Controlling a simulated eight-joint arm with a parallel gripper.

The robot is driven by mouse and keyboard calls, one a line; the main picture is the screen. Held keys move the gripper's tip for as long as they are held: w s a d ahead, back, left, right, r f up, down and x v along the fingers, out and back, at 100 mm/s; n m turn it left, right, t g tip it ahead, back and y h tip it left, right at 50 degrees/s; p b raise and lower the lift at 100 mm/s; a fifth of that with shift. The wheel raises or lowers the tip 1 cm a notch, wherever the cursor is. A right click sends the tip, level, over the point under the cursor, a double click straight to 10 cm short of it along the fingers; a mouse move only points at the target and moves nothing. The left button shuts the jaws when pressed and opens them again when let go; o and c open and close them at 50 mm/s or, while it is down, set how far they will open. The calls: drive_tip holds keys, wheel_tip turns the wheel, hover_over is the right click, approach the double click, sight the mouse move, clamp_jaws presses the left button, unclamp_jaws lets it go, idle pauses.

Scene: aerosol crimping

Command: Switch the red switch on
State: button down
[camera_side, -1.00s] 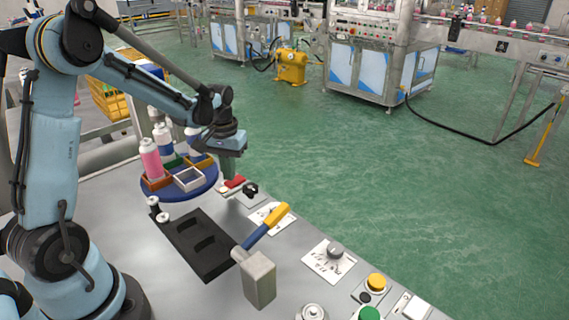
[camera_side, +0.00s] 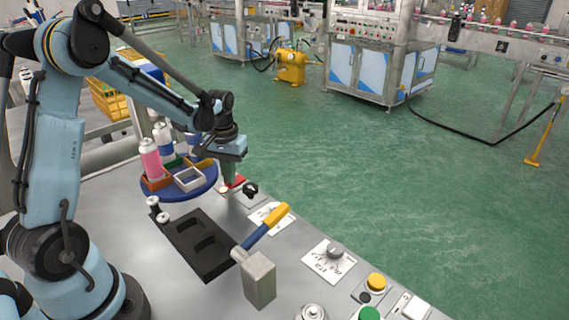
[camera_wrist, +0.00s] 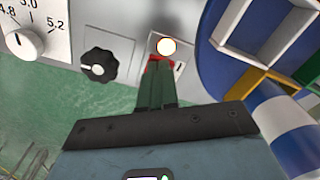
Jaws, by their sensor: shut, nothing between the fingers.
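The red switch (camera_side: 238,180) sits on a pale plate on the grey table, just past the round blue tray. My gripper (camera_side: 229,182) points down right at the switch and hides part of it in the side view. In the wrist view the shut fingers of my gripper (camera_wrist: 157,74) overlap the red switch (camera_wrist: 152,65), of which only small red edges show. A round lit white lamp (camera_wrist: 166,46) is beside it on the same plate. The fingers hold nothing. I cannot tell whether they touch the switch or which way it is tilted.
A black knob (camera_side: 250,190) stands close beside the switch. The blue round tray (camera_side: 205,192) with bottles and boxes is on the other side. A yellow-and-blue-handled lever (camera_side: 265,226), a dial (camera_side: 334,250) and buttons line the table edge.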

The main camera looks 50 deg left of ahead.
drive_tip(key=shift+r, duration=3.5)
drive_tip(key=s+d+r+m+t, duration=0.2)
drive_tip(key=s+d+m+t, duration=0.1)
drive_tip(key=d, duration=0.4)
drive_tip(key=s+d+r+m+t, duration=0.2)
drive_tip(key=s+d+m+t, duration=0.1)
drive_tip(key=s+d, duration=0.3)
drive_tip(key=shift+d+r+t, duration=0.3)
drive_tip(key=shift+d+t, duration=0.3)
drive_tip(key=shift+d, duration=0.4)
